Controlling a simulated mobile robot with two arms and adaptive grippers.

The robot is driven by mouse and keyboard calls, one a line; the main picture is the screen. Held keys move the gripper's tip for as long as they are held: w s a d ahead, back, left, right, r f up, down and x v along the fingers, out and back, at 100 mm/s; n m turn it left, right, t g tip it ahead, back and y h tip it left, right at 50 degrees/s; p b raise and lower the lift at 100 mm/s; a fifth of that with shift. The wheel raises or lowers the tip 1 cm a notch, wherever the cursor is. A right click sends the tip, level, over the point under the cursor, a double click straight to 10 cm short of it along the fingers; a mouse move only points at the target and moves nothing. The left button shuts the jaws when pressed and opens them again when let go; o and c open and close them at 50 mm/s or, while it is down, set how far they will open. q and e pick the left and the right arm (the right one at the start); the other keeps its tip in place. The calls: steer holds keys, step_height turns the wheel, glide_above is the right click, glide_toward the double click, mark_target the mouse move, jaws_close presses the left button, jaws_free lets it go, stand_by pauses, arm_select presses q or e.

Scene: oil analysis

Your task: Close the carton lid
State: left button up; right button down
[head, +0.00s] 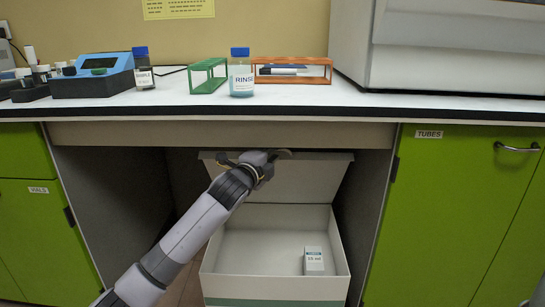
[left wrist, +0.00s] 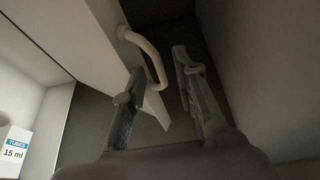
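The white carton (head: 225,287) sits on the floor under the bench, open at the top. Its lid (head: 315,178) stands raised at the back, tilted up below the bench edge. In the left wrist view the lid (left wrist: 75,35) is a pale panel with a curved handle (left wrist: 145,46) on its edge. My left gripper (head: 265,158) is at the upper left of the lid. In the left wrist view its fingers (left wrist: 160,65) are apart, with the handle's lower end between or just beyond them; contact is unclear. My right gripper is not in view.
A small "15 ml" tube box (head: 314,262) stands inside the carton. The bench top (head: 190,106) above holds a rinse bottle (head: 241,76), a green rack (head: 208,77) and an orange rack (head: 318,72). Green cabinets (head: 455,210) flank the knee space.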

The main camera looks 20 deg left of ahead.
arm_select(q)
steer(key=shift+w, duration=0.1)
jaws_close()
stand_by(0.3)
stand_by(0.6)
